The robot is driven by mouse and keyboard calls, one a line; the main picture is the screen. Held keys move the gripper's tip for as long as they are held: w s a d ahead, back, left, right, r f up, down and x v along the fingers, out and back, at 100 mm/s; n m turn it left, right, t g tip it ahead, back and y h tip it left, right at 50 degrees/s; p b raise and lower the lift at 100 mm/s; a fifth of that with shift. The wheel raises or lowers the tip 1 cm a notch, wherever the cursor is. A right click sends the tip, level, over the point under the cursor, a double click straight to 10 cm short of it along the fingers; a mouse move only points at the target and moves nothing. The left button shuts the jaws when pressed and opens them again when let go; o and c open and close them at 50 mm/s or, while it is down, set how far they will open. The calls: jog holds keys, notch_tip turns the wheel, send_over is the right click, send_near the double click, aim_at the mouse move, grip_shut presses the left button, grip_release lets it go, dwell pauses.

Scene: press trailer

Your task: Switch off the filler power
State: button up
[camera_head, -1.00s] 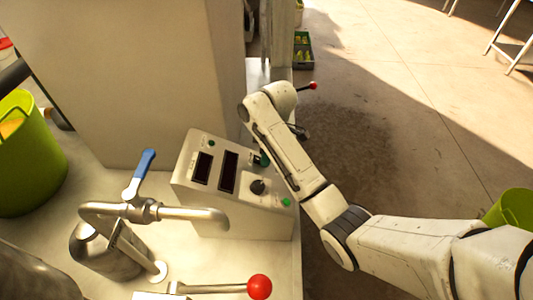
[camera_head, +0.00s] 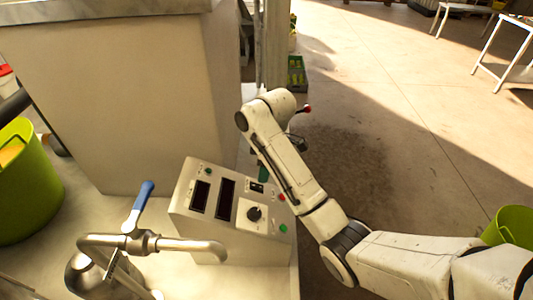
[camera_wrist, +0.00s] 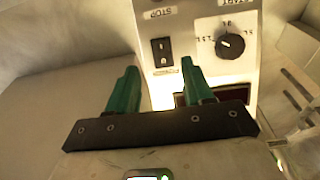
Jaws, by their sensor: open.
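The filler's control box (camera_head: 190,222) stands on the counter with a sloping front panel. A small black rocker switch (camera_head: 257,187) sits near its upper right edge; it also shows in the wrist view (camera_wrist: 161,51), between the fingers and just beyond them. I cannot tell which way the rocker is pressed. My gripper (camera_wrist: 158,66) is open and empty, its green fingers apart. In the head view only a bit of green finger (camera_head: 263,173) shows beside the switch; my arm hides the rest.
The panel carries a black knob (camera_head: 254,213), two dark displays (camera_head: 225,197), a red button (camera_head: 281,197) and a green button (camera_head: 283,228). A steel spout (camera_head: 185,245) with a blue-handled lever (camera_head: 143,195) stands left. Open floor lies right.

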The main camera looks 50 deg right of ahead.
jog(key=shift+s+d+r, duration=0.1)
jog(key=shift+s+r, duration=0.1)
jog(key=shift+r, duration=0.95)
jog(key=shift+s+d+r, duration=0.1)
jog(key=shift+s+r, duration=0.1)
jog(key=shift+r, duration=0.9)
